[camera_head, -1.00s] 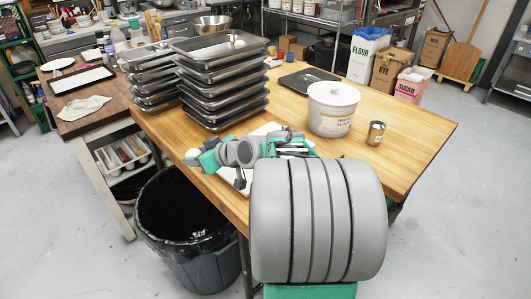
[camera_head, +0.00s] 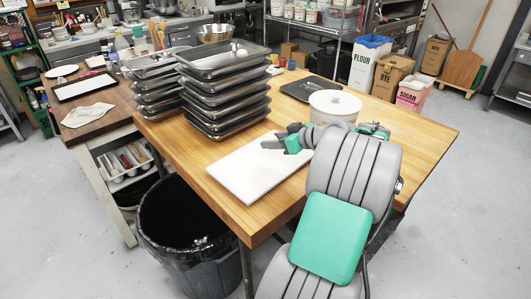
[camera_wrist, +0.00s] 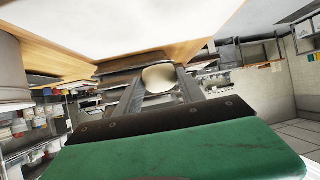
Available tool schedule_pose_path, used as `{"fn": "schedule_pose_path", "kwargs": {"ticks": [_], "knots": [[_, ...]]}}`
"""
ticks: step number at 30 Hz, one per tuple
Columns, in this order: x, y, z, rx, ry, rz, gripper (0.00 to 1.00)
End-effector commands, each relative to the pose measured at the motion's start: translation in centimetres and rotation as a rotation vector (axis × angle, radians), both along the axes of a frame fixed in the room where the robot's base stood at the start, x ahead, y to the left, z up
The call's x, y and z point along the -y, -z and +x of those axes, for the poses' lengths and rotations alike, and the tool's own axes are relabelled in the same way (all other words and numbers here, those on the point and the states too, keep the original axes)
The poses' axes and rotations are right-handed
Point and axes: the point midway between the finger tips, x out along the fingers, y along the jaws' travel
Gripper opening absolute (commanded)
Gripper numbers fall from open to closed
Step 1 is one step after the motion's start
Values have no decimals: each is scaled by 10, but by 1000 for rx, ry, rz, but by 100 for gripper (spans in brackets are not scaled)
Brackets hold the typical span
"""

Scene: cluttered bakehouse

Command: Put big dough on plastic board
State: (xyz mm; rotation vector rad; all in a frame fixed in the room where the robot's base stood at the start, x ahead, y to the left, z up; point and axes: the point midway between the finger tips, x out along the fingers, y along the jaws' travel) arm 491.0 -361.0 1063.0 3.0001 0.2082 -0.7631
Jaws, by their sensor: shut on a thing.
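My gripper (camera_head: 274,143) is over the white plastic board (camera_head: 245,182), which lies on the wooden table. In the wrist view, a pale round dough (camera_wrist: 158,78) sits between the two fingers of my gripper (camera_wrist: 160,88), which is shut on it. The dough is hidden or not distinct behind the fingers in the head view. The board also fills the top of the wrist view (camera_wrist: 125,18). A small pale ball (camera_head: 242,53) lies on the top tray of the front stack.
Stacked metal trays (camera_head: 222,95) stand behind the board, to the left. A white flour bucket (camera_head: 335,105) stands close behind my arm at right. A dark tray (camera_head: 303,91) lies farther back. A black bin (camera_head: 185,225) stands below the table's left edge.

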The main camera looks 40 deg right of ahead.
Motion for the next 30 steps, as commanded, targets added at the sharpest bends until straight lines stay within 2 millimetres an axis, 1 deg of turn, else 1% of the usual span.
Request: {"fn": "schedule_pose_path", "kwargs": {"ticks": [1,3,6,11,15,17,22,27,28,30], "knots": [[-2,13,9,-5,-2,10,23],[-2,26,20,-4,-2,9,23],[-2,39,30,-4,0,5,23],[-3,55,42,-5,0,6,23],[-2,78,40,-4,2,7,23],[-1,82,40,-3,2,4,23],[-1,83,40,-1,3,3,23],[-1,88,40,-1,3,3,23],[-1,86,40,-2,3,3,48],[-1,86,40,-2,2,3,54]]}}
